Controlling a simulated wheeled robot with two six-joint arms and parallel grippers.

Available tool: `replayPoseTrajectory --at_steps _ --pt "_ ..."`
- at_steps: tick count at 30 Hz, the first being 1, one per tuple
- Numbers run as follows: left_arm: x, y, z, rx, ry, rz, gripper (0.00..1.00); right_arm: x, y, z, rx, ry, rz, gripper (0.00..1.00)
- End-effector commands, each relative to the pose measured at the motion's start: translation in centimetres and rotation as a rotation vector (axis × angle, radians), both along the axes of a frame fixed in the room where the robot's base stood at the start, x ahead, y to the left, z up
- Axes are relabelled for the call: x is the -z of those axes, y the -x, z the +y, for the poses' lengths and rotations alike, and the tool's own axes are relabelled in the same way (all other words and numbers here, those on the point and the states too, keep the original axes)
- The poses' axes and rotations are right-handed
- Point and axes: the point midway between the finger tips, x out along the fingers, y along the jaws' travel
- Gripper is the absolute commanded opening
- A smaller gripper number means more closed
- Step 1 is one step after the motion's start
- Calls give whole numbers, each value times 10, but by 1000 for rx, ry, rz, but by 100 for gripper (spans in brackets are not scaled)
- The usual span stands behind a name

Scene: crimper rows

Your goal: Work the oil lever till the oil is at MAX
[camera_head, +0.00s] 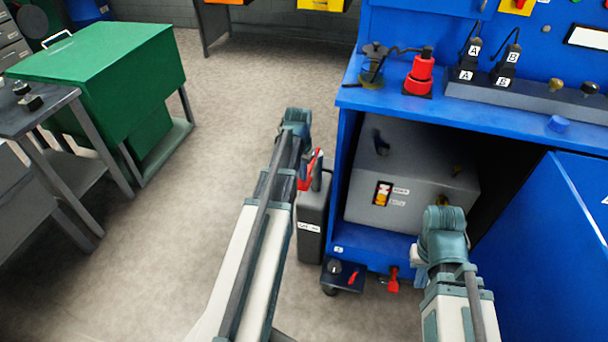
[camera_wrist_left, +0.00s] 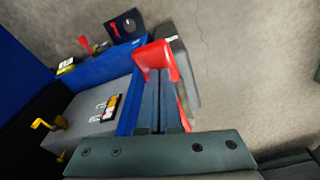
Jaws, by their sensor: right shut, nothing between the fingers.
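The red oil lever (camera_head: 308,172) stands on a dark grey can-shaped unit (camera_head: 311,226) beside the blue cabinet. It also shows in the left wrist view (camera_wrist_left: 154,55). My left gripper (camera_wrist_left: 160,80) has its fingers close together at the lever, shut on its red handle; the contact itself is partly hidden. In the head view the left arm covers part of the lever. A small red, white and yellow panel (camera_head: 383,193) is on the grey box (camera_head: 410,170) in the cabinet; its markings are too small to read. My right gripper (camera_head: 420,255) is shut and empty before the cabinet.
The blue cabinet's door (camera_head: 555,250) stands open at the right. A red bottle (camera_head: 420,75) and a glass jar (camera_head: 372,70) stand on the cabinet top. A green cabinet (camera_head: 95,75) is at the left. The floor between is clear.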

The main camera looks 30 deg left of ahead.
Motion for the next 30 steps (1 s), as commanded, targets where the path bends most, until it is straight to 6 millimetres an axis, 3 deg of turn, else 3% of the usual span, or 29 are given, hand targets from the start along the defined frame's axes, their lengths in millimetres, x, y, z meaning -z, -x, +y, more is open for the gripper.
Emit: replayPoseTrajectory --at_steps 11,21,30 --pt "-1 0 0 0 0 -1 0 -1 0 0 0 0 0 0" --pt "-12 32 1 0 0 0 0 -12 0 0 0 0 0 0" --pt "-12 30 1 0 0 -1 0 -12 0 0 0 0 0 0"
